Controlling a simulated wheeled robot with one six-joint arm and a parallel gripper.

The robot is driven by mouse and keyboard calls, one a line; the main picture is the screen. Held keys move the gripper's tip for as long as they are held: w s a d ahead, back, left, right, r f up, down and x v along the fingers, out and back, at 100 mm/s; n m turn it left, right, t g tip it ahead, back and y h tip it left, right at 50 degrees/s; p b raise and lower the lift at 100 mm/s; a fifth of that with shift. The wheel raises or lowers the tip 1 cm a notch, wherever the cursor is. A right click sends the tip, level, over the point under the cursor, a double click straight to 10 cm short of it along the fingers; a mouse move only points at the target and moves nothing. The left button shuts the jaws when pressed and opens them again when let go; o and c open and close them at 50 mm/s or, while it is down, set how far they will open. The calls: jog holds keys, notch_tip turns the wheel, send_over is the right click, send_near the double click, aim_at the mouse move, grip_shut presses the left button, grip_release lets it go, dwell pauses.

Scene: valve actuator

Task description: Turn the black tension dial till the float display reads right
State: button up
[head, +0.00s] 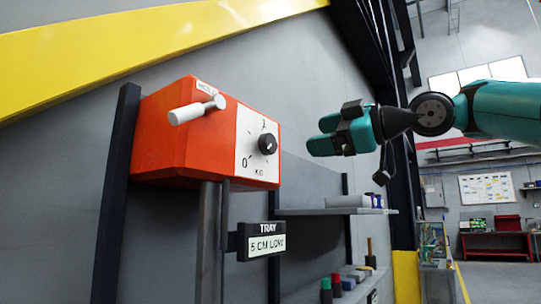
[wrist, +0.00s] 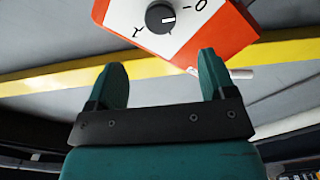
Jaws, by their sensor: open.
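The black tension dial (head: 267,144) sits on the white face plate (head: 256,166) of an orange-red box (head: 185,132). The plate carries marks, among them a 0. The dial also shows in the wrist view (wrist: 160,18), with a white pointer line on it. The float display (head: 265,246) hangs below the box; its label says TRAY and it appears to read "5 CM LOW". My gripper (head: 314,136) is open and empty, to the right of the dial and apart from it. In the wrist view the two teal fingers (wrist: 164,80) stand apart, below the dial in the picture.
A white handle (head: 197,110) sticks out from the box's left side, near a small label. A grey post (head: 210,240) holds the box up. Shelves (head: 335,211) with several items stand below and behind. Space between my gripper and the dial is clear.

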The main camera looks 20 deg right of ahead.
aim_at(272, 144)
jog(key=p+x, duration=0.2)
jog(key=x, duration=0.3)
jog(key=p+x, duration=0.2)
jog(key=x, duration=0.4)
jog(key=shift+w+a+r+p, duration=0.1)
jog(key=shift+a+r+p, duration=0.1)
jog(key=shift+r+p, duration=0.1)
jog(key=shift+w+a+f, duration=0.2)
jog(key=shift+w+a, duration=0.1)
jog(key=shift+w, duration=0.1)
jog(key=c, duration=0.9)
